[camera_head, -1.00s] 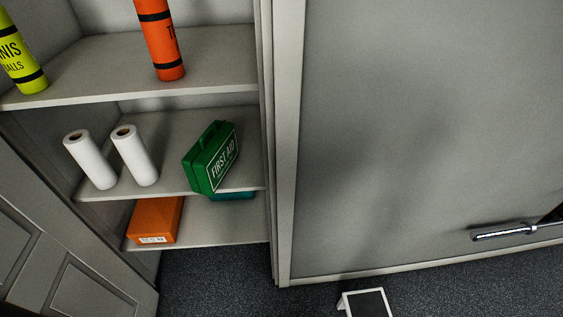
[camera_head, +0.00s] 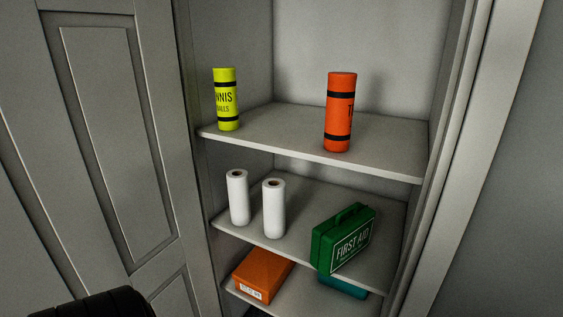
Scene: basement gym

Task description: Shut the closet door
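The closet door (camera_head: 105,120) is a grey panelled door at the left of the head view. It stands open, and the closet's shelves show to its right. The closet frame (camera_head: 470,150) runs down the right side of the opening. No gripper of mine shows in the view, so I cannot see how either one stands relative to the door. The door's handle is not visible.
A dark rounded object (camera_head: 95,303) shows at bottom left.

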